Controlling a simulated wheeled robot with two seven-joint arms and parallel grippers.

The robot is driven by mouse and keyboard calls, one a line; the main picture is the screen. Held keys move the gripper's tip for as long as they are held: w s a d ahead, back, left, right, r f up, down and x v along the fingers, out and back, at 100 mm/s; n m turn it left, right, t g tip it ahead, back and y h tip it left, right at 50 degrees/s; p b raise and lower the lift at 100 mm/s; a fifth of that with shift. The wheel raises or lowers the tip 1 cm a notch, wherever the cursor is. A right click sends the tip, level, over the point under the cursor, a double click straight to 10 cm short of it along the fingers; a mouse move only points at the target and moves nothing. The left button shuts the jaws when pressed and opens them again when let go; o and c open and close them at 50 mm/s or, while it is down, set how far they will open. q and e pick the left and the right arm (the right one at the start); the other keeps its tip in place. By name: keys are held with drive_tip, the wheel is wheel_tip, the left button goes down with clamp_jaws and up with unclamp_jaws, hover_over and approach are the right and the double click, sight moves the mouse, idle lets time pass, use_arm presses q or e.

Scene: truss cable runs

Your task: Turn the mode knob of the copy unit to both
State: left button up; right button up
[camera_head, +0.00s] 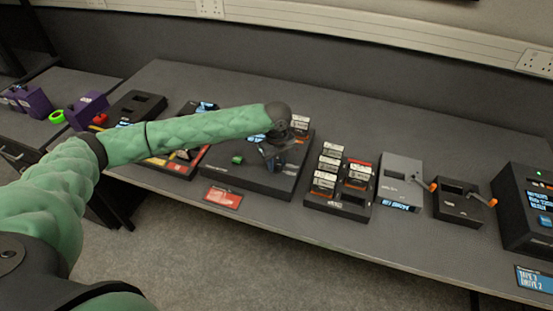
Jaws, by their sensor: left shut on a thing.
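The copy unit appears to be the low, wide dark box (225,176) in the middle of the table. A small green part (238,159) shows on its top. My left arm reaches across from the left, and my left gripper (273,161) points down over the right part of this box. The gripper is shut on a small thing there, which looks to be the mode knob. The knob itself is hidden by the fingers, so its setting cannot be read. My right gripper is not in view.
A red label (223,198) lies at the table's front edge. To the right stand a black tray of cassettes (341,208), a grey unit (401,170) and a black unit (455,205), both with orange-tipped levers, and a black box with a screen (514,205). The table's back is clear.

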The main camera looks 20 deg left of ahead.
sight(277, 164)
use_arm(q)
drive_tip(key=shift+m, duration=0.8)
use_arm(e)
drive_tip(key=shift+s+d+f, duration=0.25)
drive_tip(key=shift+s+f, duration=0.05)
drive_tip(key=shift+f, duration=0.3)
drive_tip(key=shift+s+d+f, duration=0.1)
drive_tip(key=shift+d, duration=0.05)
use_arm(q)
drive_tip(key=o, duration=1)
drive_tip(key=shift+r, duration=0.1)
drive_tip(key=shift+r, duration=0.25)
wheel_tip(277, 164, up, 6)
drive_tip(key=shift+f+b, duration=0.2)
drive_tip(key=shift+b, duration=0.8)
drive_tip(key=shift+r, duration=0.75)
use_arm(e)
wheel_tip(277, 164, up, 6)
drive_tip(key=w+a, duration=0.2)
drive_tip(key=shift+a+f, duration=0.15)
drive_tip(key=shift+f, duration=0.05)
